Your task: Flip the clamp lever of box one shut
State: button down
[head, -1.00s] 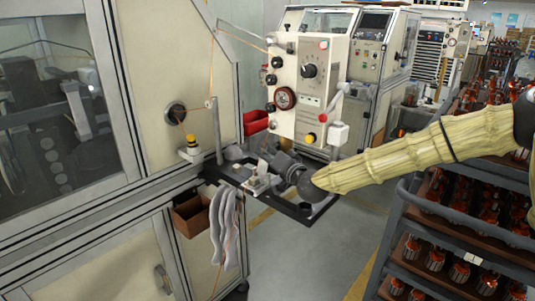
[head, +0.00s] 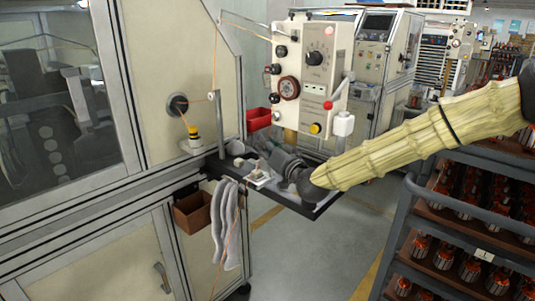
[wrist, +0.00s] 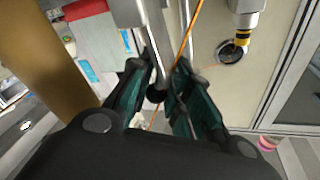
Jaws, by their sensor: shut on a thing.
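My gripper (head: 262,158) is over the small dark shelf (head: 290,207) on the front of the machine, partly hidden by my wrist in the head view. In the wrist view, its two dark green fingers (wrist: 155,96) are closed around a metal lever with a black ball end (wrist: 156,95). This looks like the clamp lever. The lever is too small and covered to make out in the head view, so its angle and the clamp are unclear. I cannot tell which part is box one.
A white control panel (head: 304,75) with dials stands behind my gripper. An upright grey post (head: 219,125) and an orange wire are close to its left. Grey gloves (head: 226,225) and a brown bin (head: 192,214) hang below. A rack of armatures (head: 395,235) stands at the right.

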aim_at(265, 147)
jog(key=shift+s+a+n+y+b, duration=0.15)
jog(key=shift+s+n+y+b, duration=0.15)
jog(key=shift+n+b, duration=0.75)
jog(key=c, duration=1.7)
grip_release()
jog(key=shift+o, duration=0.8)
jog(key=shift+a, duration=0.1)
notch_tip(265, 147, up, 10)
